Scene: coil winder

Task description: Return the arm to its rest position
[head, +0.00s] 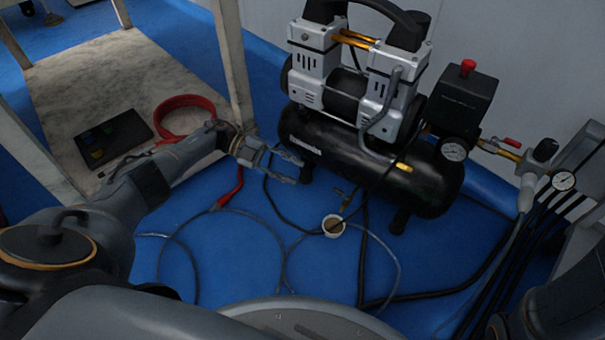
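My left arm (170,165) reaches in from the left, past the corner post of a low shelf. Its gripper (296,171) is above the blue floor, left of the black air compressor's tank (365,160). The two fingers are spread apart with nothing between them. In the picture the fingertips come close to a compressor foot; I cannot tell whether they touch it. Part of my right arm (565,300) shows at the lower right edge. I cannot see the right gripper.
The shelf (105,75) bears a coiled red hose (165,112) and a black tray (113,138). Cables and hoses loop over the blue floor around a small white round item (334,226). A pressure gauge (563,181) and fittings stand at the right.

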